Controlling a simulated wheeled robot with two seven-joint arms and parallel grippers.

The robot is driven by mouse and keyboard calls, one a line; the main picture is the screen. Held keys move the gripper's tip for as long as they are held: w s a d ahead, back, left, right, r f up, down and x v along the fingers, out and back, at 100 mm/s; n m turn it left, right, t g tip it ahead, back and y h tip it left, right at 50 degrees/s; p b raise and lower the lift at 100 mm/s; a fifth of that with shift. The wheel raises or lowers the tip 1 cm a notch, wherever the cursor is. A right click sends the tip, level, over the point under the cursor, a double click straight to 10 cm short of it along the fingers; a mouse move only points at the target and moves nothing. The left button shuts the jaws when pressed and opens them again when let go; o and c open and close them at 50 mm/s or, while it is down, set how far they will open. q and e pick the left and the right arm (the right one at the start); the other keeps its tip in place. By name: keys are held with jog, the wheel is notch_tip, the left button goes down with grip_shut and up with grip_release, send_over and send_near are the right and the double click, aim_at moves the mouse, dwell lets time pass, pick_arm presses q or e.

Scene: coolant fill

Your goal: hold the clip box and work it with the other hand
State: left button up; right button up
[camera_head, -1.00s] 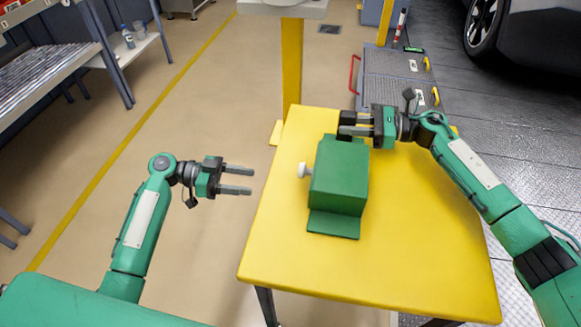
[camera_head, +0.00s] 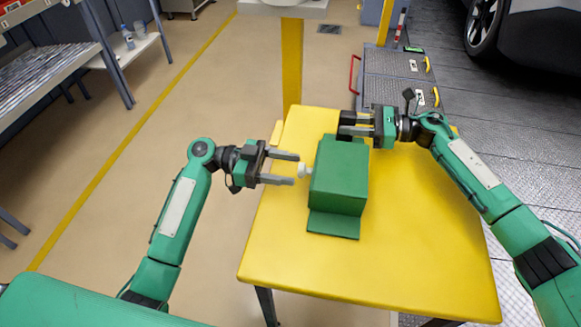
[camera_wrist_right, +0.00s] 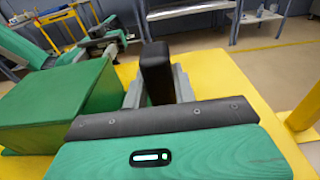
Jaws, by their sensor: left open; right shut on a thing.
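The green clip box (camera_head: 340,178) stands on the yellow table, with a flat green flange at its near side and a white knob (camera_head: 304,171) on its left face. The box also shows at the left of the right wrist view (camera_wrist_right: 60,105). My right gripper (camera_head: 350,125) is at the box's far end, shut on a black block-like handle (camera_wrist_right: 156,72) there. My left gripper (camera_head: 297,168) is open, its fingers pointing right towards the knob, with the fingertips beside it. I cannot tell whether they touch it.
The yellow table (camera_head: 420,260) is bare to the right of and in front of the box. A yellow post (camera_head: 291,65) rises behind it. A grey shelf rack (camera_head: 50,80) stands at the left and a dark car (camera_head: 540,40) at the far right.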

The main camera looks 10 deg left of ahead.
pick_arm(q)
jog(key=shift+d, duration=0.7)
grip_shut()
jog(key=a, duration=0.8)
grip_release()
jog(key=shift+d, duration=0.1)
jog(key=a, duration=1.2)
